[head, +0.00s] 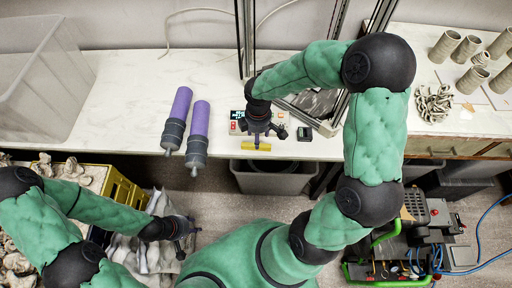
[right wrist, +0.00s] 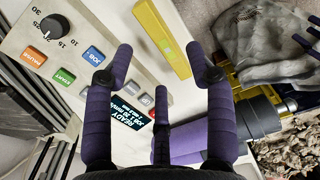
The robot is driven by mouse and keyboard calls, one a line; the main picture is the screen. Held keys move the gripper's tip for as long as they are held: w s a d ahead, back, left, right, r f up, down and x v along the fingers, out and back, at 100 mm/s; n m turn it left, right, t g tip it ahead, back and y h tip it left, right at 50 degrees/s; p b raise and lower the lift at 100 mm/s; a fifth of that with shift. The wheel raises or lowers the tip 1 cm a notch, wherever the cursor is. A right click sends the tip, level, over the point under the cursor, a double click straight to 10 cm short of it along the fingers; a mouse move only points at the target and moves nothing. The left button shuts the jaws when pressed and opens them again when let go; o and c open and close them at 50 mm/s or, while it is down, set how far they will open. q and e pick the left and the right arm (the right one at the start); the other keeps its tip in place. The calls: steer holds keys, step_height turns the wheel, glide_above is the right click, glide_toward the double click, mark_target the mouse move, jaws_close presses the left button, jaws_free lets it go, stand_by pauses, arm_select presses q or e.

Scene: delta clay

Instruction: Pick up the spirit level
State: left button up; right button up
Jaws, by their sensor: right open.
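The spirit level (head: 257,147) is a short yellow bar at the front edge of the white table. In the right wrist view the spirit level (right wrist: 160,36) lies beside a control panel, with a pale green vial in its middle. My right gripper (head: 261,130) is above the panel, just behind the level. In the right wrist view my right gripper (right wrist: 160,62) has its fingers spread, with nothing between them; the level lies beyond the fingertips. My left gripper (head: 184,227) is low at the left, over pale cloth; its finger gap is unclear.
The control panel (right wrist: 62,48) has a knob, coloured buttons and a display. A small dark device (head: 305,133) is to the right. A grey bin (head: 275,176) stands below the edge.

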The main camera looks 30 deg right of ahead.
step_height(320, 180, down, 4)
steer(key=shift+f+b, duration=0.15)
steer(key=shift+b, duration=1)
steer(key=shift+c, duration=0.9)
jaws_close()
